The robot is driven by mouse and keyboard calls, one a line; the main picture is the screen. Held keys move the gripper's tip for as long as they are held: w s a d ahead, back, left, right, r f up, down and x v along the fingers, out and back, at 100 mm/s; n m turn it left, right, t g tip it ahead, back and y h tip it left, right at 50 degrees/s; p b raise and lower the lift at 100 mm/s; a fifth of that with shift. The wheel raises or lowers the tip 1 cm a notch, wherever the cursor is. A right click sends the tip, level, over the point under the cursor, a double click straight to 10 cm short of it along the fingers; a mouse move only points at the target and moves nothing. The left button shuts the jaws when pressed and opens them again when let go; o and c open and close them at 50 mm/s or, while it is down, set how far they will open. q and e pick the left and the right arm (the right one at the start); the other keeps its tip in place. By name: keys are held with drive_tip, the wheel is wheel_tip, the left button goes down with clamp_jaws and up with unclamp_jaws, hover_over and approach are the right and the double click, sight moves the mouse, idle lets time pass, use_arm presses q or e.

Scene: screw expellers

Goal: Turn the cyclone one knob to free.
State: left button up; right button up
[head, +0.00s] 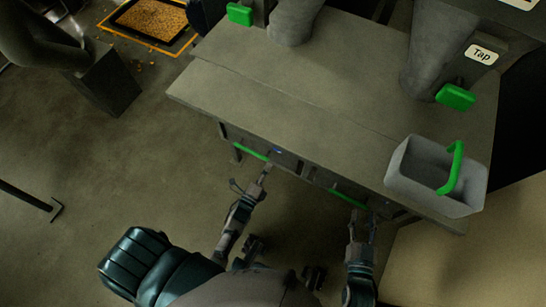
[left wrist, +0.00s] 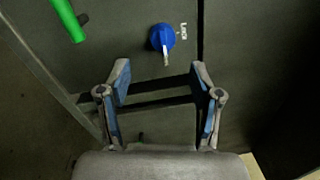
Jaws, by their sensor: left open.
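The blue knob (left wrist: 161,38) is on the dark cabinet front, near the top middle of the left wrist view. Its pale pointer is directed down in that picture, and a small white label (left wrist: 184,31) is beside it, too small to read surely. In the head view the knob is a tiny blue spot (head: 278,151) under the table edge. My left gripper (head: 250,177) is open and empty in front of the cabinet. In the left wrist view its blue-padded fingers (left wrist: 161,85) are spread below the knob, not touching it. My right gripper (head: 362,222) looks open and empty.
A green handle (head: 250,149) is left of the knob; another (head: 350,197) is near my right gripper. The grey table (head: 290,85) overhangs the cabinet front. A grey bin (head: 425,190) with a green handle stands at its right end.

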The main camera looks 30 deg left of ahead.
use_arm(q)
drive_tip(key=s, duration=0.4)
drive_tip(key=shift+f, duration=0.15)
idle(0.4)
